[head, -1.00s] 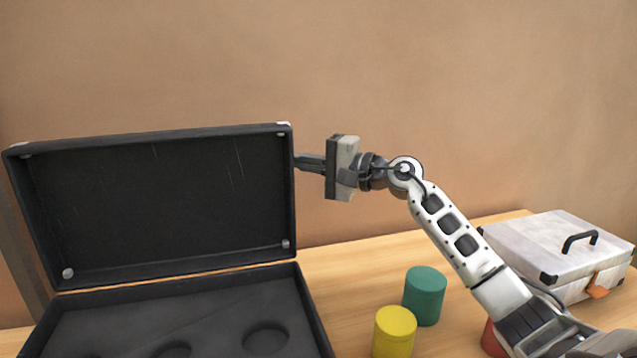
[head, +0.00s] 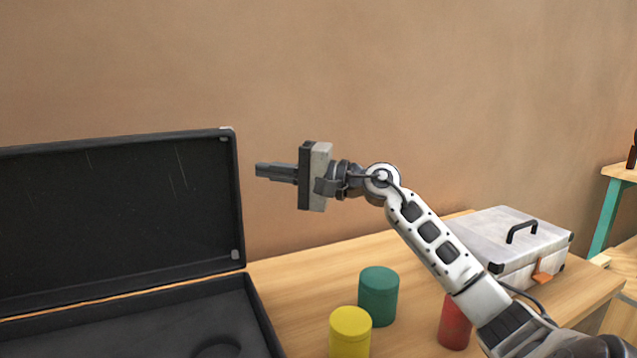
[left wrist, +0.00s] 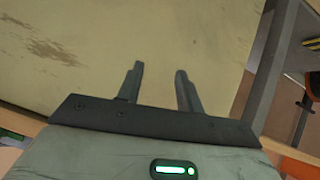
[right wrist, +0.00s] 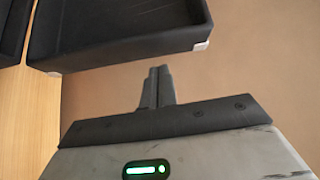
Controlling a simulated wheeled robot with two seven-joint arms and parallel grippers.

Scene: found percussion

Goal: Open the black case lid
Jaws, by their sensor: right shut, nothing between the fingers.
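The black case stands open on the table, its lid (head: 110,215) raised upright at the left of the head view. The dark inside of its base (head: 150,325) shows a round recess. The lid's corner also shows in the right wrist view (right wrist: 115,25), with a pale metal corner piece. My right gripper (head: 258,171) is shut and empty, just right of the lid's upper right edge and apart from it. My left gripper (left wrist: 160,85) shows only in its own wrist view; its fingers are apart with nothing between them, over a worn pale surface.
A yellow cylinder (head: 350,333), a green cylinder (head: 379,297) and a red cylinder (head: 454,322) stand on the wooden table (head: 300,278) right of the case. A white case (head: 500,240) with a black handle stands behind at right. A wall closes off the back.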

